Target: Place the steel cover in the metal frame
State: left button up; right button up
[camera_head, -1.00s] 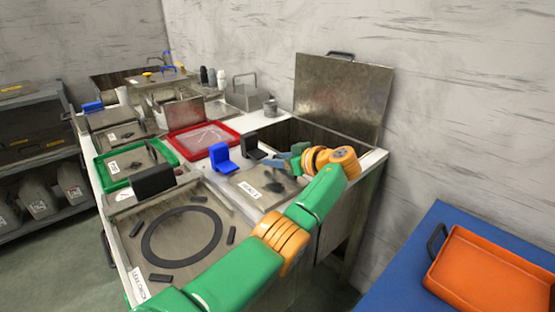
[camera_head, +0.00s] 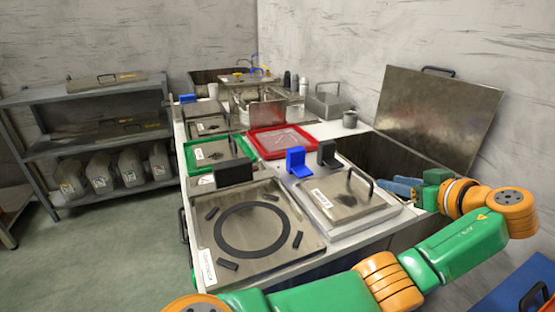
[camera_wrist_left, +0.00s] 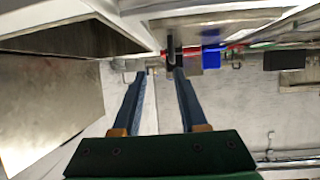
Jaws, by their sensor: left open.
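A square steel cover (camera_head: 337,205) with a black bar handle and a white label lies on the pale metal frame (camera_head: 352,231) at the counter's front edge. I cannot tell whether it sits flush inside the frame. My left gripper (camera_head: 395,187) is just right of the handle, its blue fingers pointing left. In the left wrist view, its two fingers (camera_wrist_left: 160,85) are apart, with a dark upright piece, probably the handle (camera_wrist_left: 171,52), ahead between their tips. Nothing is visibly clamped. My right gripper is out of view.
A blue block (camera_head: 296,162) and a black block (camera_head: 327,153) stand behind the cover. A large steel lid (camera_head: 437,112) leans upright behind an open basin (camera_head: 388,160). Left is a plate with a black ring (camera_head: 252,230). Red (camera_head: 281,143) and green (camera_head: 189,158) trays lie farther back.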

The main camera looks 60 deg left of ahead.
pick_arm(q)
jog(key=w+d+f+m+t+h, duration=0.3)
jog(key=d+m+t+h, duration=0.2)
jog(key=d+m+t, duration=0.1)
jog(key=w+d+f+m+t+h, duration=0.2)
jog(key=d+f+m+t+h, duration=0.1)
jog(key=d+m+t+h, duration=0.25)
jog(key=s+d+f+m+g+h, duration=0.1)
jog(key=s+f+m+g, duration=0.15)
jog(key=f, duration=1.05)
jog(key=s+d+f+m+g+h, duration=0.1)
jog(key=s+d+f+m, duration=0.15)
jog(key=f, duration=0.95)
jog(key=s+a+f+m+g, duration=0.2)
jog(key=s+f+g, duration=0.3)
jog(key=s+f, duration=1.5)
jog(key=s+f+g, duration=0.2)
jog(key=s+f, duration=0.1)
jog(key=s, duration=0.8)
jog(key=s+a+f+g, duration=0.1)
jog(key=s+f+g, duration=0.1)
jog(key=s, duration=0.8)
jog(key=shift+s+a+f+h, duration=0.25)
jog(key=shift+s+f+h, duration=0.1)
jog(key=shift+f, duration=0.15)
